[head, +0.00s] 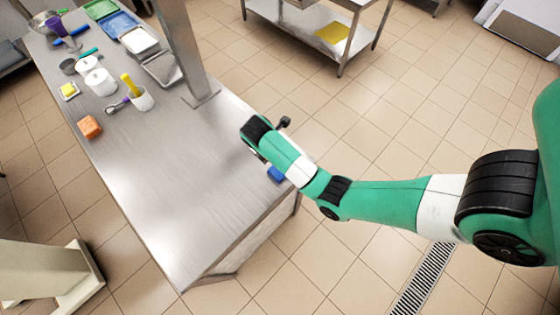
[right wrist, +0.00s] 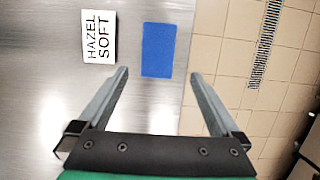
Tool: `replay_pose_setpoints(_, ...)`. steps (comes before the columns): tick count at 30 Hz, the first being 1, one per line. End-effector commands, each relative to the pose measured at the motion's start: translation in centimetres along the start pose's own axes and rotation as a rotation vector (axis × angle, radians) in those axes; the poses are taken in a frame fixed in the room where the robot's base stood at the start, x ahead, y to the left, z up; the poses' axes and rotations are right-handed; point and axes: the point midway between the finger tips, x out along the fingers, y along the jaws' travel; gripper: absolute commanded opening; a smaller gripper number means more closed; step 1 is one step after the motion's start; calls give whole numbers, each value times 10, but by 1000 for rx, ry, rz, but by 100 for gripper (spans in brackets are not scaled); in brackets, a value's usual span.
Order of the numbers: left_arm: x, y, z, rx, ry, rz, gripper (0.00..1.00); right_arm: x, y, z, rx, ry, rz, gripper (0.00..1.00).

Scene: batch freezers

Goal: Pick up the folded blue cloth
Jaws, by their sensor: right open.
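The folded blue cloth (right wrist: 158,50) lies flat on the steel table close to its edge in the right wrist view. In the head view only a small part of the cloth (head: 277,174) shows beside my right arm. My right gripper (right wrist: 162,75) is open and empty, its two fingers reaching toward the cloth with one on each side of its near end. The fingers look apart from the cloth; the height above it is hard to tell. In the head view the right arm hides most of this spot. My left gripper is not in view.
A white card reading "HAZEL SOFT" (right wrist: 99,36) lies left of the cloth. An orange block (head: 89,127), a white pot with a yellow-handled tool (head: 143,99), canisters and trays stand farther along the table. A metal post (head: 185,50) rises from it. The near tabletop is clear.

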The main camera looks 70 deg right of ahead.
Motion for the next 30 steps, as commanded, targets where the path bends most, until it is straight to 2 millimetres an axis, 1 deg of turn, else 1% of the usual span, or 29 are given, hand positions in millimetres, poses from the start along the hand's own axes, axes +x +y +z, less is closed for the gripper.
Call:
replay_pose_setpoints(1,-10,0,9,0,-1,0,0,13,0,-2,1,0,-1,100)
replay_pose_setpoints(3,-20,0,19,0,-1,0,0,27,0,-2,2,-1,-1,100)
replay_pose_setpoints(6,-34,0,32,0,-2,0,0,46,0,-2,3,-1,0,100)
replay_pose_setpoints(9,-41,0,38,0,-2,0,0,59,0,-2,1,-1,0,100)
replay_pose_setpoints(15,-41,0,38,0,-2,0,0,62,1,0,0,-1,0,100)
replay_pose_setpoints(17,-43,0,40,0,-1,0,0,70,1,0,0,-1,-2,100)
replay_pose_setpoints(21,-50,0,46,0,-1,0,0,96,3,-1,1,-2,-3,100)
replay_pose_setpoints(24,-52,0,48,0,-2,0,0,108,3,-1,1,-2,-2,100)
replay_pose_setpoints(30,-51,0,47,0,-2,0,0,110,4,0,1,-1,1,100)
